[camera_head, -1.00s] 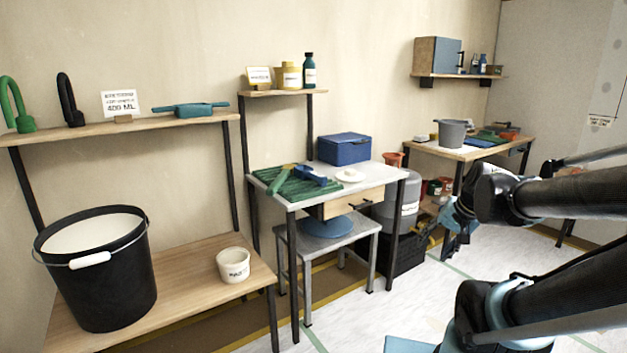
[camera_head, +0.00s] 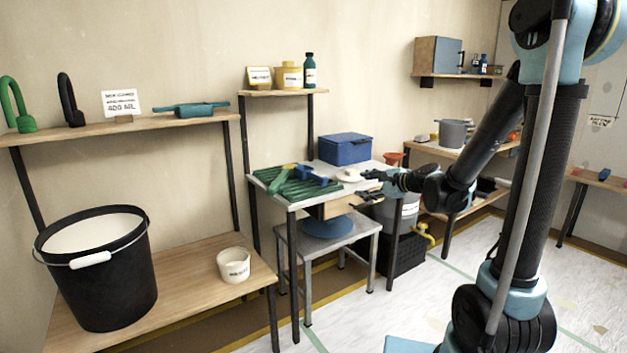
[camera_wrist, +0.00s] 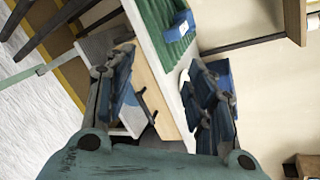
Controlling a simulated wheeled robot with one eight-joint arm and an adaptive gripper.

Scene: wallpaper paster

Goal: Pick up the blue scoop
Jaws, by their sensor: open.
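A small blue item (camera_head: 303,172), which looks like the blue scoop, lies on the ribbed green mat (camera_head: 285,188) on the middle table (camera_head: 368,187). Beside it on the mat lies a green-handled tool (camera_head: 283,177). In the wrist view a blue piece (camera_wrist: 181,25) shows on the green mat at the top; I cannot make out its full shape. My gripper (camera_head: 366,184) is open and empty at the table's right end, to the right of the mat and apart from the blue item. Its spread fingers also show in the wrist view (camera_wrist: 165,78).
A blue box (camera_head: 345,149) stands at the back of the middle table. A white lump (camera_head: 349,174) lies between mat and gripper. A shelf with bottles (camera_head: 288,93) rises behind the table's left. A stool (camera_head: 345,236) stands below. A black bucket (camera_head: 97,275) stands at left.

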